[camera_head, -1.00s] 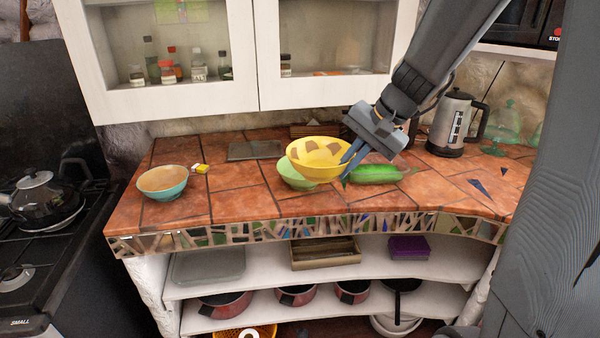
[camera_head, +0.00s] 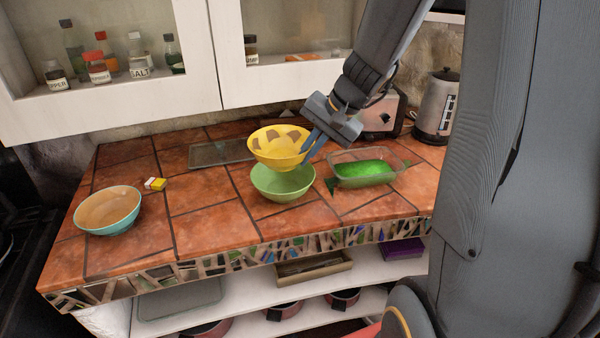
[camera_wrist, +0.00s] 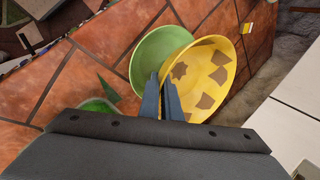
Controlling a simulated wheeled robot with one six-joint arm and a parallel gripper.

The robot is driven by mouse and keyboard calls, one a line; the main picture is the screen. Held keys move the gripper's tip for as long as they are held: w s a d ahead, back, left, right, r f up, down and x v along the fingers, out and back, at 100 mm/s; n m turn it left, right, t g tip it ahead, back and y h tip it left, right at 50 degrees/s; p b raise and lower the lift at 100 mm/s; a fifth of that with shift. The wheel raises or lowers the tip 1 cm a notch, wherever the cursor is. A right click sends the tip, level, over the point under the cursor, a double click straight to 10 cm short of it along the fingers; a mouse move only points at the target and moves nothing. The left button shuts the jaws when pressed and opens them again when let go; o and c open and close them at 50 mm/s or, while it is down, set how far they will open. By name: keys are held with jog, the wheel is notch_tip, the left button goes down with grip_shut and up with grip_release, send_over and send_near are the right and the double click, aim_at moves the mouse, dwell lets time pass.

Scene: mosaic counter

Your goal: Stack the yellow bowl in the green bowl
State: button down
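The yellow bowl (camera_head: 278,144), with brown patches inside, hangs above the counter with its rim between my gripper's fingers. My gripper (camera_head: 311,146) is shut on its right rim, and the wrist view shows both fingers (camera_wrist: 171,102) at the rim of the yellow bowl (camera_wrist: 208,75). The green bowl (camera_head: 284,185) stands upright on the tiles, just below and slightly toward the front of the yellow bowl. It looks empty, though its far inside is partly hidden. In the wrist view the green bowl (camera_wrist: 150,52) is partly covered by the yellow bowl.
A glass dish with a green thing (camera_head: 364,172) stands close to the right of the green bowl. A teal bowl (camera_head: 107,211) and a small yellow-white block (camera_head: 155,184) are at left. A grey tray (camera_head: 220,153) lies behind. A toaster (camera_head: 383,116) and kettle (camera_head: 437,104) stand back right.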

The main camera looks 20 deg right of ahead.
jog(key=shift+f, duration=2.7)
jog(key=shift+f+b, duration=0.65)
jog(key=shift+b, duration=0.05)
jog(key=c, duration=2.3)
grip_release()
jog(key=shift+r, duration=0.1)
